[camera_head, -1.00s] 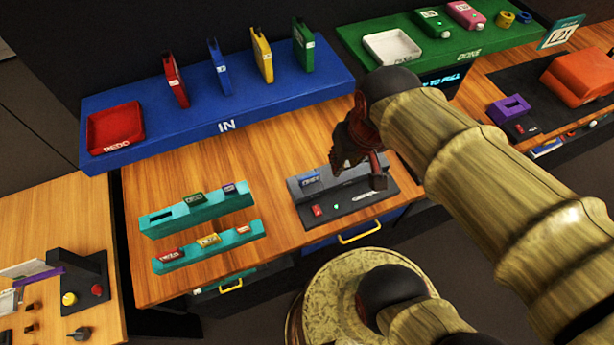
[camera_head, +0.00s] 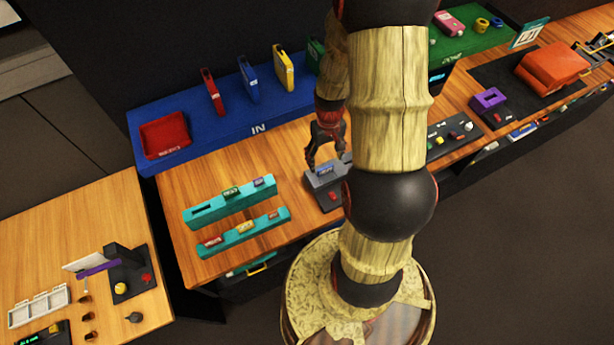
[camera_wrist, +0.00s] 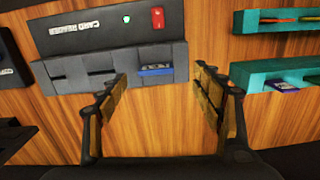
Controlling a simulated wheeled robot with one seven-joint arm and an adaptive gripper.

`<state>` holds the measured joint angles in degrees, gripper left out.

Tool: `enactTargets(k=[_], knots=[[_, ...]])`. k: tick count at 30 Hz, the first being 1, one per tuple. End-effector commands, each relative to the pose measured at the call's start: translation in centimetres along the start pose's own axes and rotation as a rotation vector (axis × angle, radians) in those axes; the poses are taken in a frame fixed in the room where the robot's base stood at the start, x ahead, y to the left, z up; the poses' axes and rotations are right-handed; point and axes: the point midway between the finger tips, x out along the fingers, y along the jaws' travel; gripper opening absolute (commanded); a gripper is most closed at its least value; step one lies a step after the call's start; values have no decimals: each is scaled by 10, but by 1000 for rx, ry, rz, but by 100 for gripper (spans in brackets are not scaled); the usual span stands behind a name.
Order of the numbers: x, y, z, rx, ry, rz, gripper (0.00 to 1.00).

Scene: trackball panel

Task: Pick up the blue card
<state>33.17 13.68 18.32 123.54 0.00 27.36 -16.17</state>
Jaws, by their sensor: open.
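The blue card (camera_wrist: 155,70) sits in the end slot of the dark grey card reader (camera_wrist: 108,62), with only its top part showing. It also shows in the head view (camera_head: 325,170), at the left end of the reader. My gripper (camera_wrist: 160,76) is open and empty. In the wrist view its two fingers spread to either side of the card, nearer the camera than the card and apart from it. In the head view my gripper (camera_head: 327,158) hangs over the card end of the reader. My arm hides the reader's right part there.
Beside the reader stand two teal racks (camera_head: 226,204) with several small cards, one purple (camera_wrist: 281,85). The reader has a red button (camera_wrist: 157,17) and a green light. Behind is a blue IN shelf (camera_head: 200,143) with upright coloured items and a red tray (camera_head: 165,136). Bare wood lies between reader and racks.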

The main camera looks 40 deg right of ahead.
Motion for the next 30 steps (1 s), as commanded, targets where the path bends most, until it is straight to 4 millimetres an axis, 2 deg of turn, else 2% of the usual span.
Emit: enactTargets(k=[1,4,14,22,30], knots=[[-2,3,-9,-20,29,9,67],[0,4,-14,-50,49,15,67],[29,4,-13,-56,46,15,67],[65,6,-9,-57,45,14,67],[75,7,-11,-56,48,16,67]])
